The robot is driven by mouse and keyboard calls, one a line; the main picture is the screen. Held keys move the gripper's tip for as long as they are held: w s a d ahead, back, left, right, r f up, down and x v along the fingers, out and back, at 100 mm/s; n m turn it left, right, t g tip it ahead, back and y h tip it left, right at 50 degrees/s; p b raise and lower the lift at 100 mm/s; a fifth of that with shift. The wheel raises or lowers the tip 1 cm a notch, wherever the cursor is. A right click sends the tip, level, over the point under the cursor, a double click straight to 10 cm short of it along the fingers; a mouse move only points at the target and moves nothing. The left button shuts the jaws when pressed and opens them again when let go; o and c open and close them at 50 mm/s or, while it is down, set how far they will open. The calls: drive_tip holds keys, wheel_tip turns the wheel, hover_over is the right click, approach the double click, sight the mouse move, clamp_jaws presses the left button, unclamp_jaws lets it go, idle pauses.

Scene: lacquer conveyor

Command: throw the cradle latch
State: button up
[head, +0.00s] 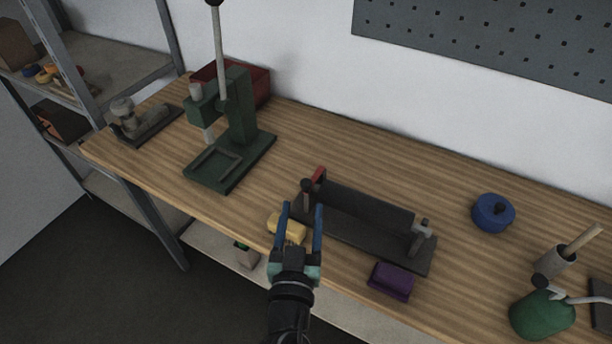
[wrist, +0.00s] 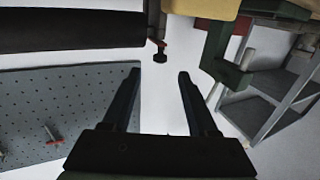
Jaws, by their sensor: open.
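The cradle (head: 345,228) is a long dark stand on the bench with a dark roller (head: 365,205) lying along it. At its left end is a red lever piece (head: 320,174) beside a dark knob (head: 306,184), which looks like the latch. In the wrist view the red piece (wrist: 162,45) shows just beyond the fingertips, near the end of the roller (wrist: 70,32). My gripper (head: 302,206) is open and empty, with its fingers pointing at the cradle's left end. A gap to the latch shows in the wrist view.
A yellow block (head: 287,227) lies by my gripper, and a purple block (head: 391,281) lies in front of the cradle. A green press (head: 241,120) stands to the left. A blue lidded pot (head: 492,213) and a green can (head: 541,315) stand to the right.

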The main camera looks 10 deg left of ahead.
sight(306, 187)
drive_tip(key=w, duration=0.5)
drive_tip(key=w+a, duration=0.1)
drive_tip(key=w, duration=0.2)
clamp_jaws()
idle(1.4)
